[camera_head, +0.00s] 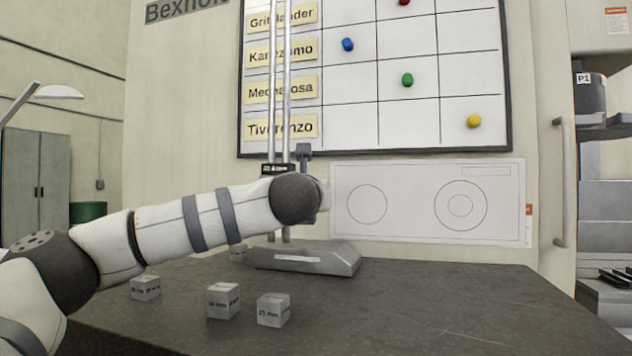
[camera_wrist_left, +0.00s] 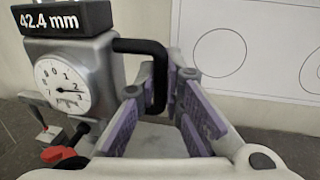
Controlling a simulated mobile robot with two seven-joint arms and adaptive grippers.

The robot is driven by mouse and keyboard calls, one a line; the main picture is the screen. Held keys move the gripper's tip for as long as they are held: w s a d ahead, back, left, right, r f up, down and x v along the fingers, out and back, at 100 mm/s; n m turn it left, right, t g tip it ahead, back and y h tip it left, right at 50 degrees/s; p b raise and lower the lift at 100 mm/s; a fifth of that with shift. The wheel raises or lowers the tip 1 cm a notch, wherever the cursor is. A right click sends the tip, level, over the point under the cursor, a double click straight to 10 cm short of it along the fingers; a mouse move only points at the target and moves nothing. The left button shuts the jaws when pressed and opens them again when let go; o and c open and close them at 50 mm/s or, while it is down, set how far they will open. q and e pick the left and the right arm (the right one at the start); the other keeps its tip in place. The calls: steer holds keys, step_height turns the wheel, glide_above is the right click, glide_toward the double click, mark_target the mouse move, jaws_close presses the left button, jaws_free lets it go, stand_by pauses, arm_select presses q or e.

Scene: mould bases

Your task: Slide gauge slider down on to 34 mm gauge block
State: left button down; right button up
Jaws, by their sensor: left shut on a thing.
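The gauge slider (camera_wrist_left: 80,85) shows in the left wrist view with a round dial, a readout of 42.4 mm and a black handle (camera_wrist_left: 140,46). My left gripper (camera_wrist_left: 161,85) is shut on the handle, its purple pads either side of the upright bar. In the head view the slider's readout (camera_head: 277,169) shows on two upright rods (camera_head: 287,90), above the grey stand base (camera_head: 310,258); my arm hides most of the slider. Gauge blocks stand on the table, including a front-left one (camera_head: 223,301); its label is too small to read surely. Contact below the slider is hidden.
A front-right block (camera_head: 272,310), a left block (camera_head: 145,287) and one partly hidden behind my arm (camera_head: 238,252) stand near the base. A red-tipped part (camera_wrist_left: 57,154) shows below the dial. The table's right side (camera_head: 450,310) is clear. A whiteboard hangs behind.

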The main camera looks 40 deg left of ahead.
arm_select(q)
steer(key=shift+f, duration=0.5)
steer(key=c, duration=2)
jaws_free()
steer(key=shift+o, duration=0.2)
steer(key=v, duration=1.2)
